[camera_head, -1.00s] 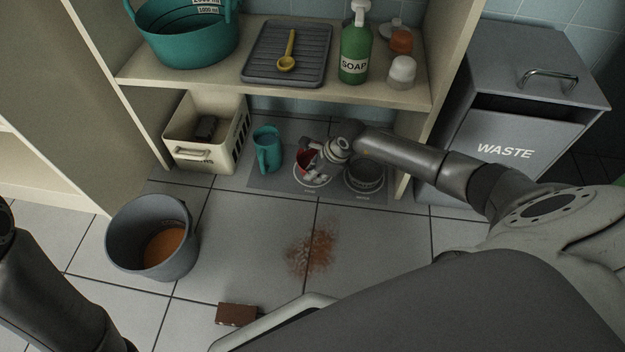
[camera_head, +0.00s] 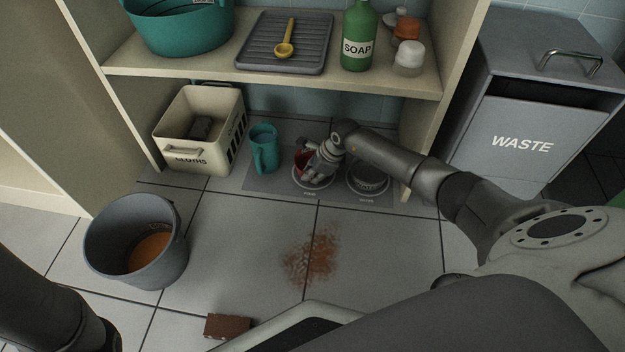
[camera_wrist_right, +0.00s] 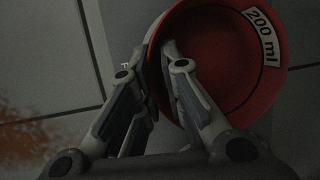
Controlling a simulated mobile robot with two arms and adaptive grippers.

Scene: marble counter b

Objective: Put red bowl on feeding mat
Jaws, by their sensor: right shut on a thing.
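The red bowl (camera_head: 299,160) is at the left printed circle of the grey feeding mat (camera_head: 262,184) on the floor under the shelf. My right gripper (camera_head: 313,172) covers much of it in the head view. In the right wrist view the red bowl (camera_wrist_right: 225,60) carries a "200 ml" label, and my right gripper (camera_wrist_right: 160,85) has one finger inside it and one outside, shut on its rim. I cannot tell whether the bowl touches the mat. A dark bowl (camera_head: 368,179) stands on the mat's right circle. My left gripper is out of view.
A teal jug (camera_head: 265,150) stands at the mat's left edge, beside a cream cloths bin (camera_head: 196,128). The shelf board (camera_head: 300,78) is overhead. A grey bucket (camera_head: 135,240), a brown spill (camera_head: 311,253) and a brown block (camera_head: 228,326) are on the floor.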

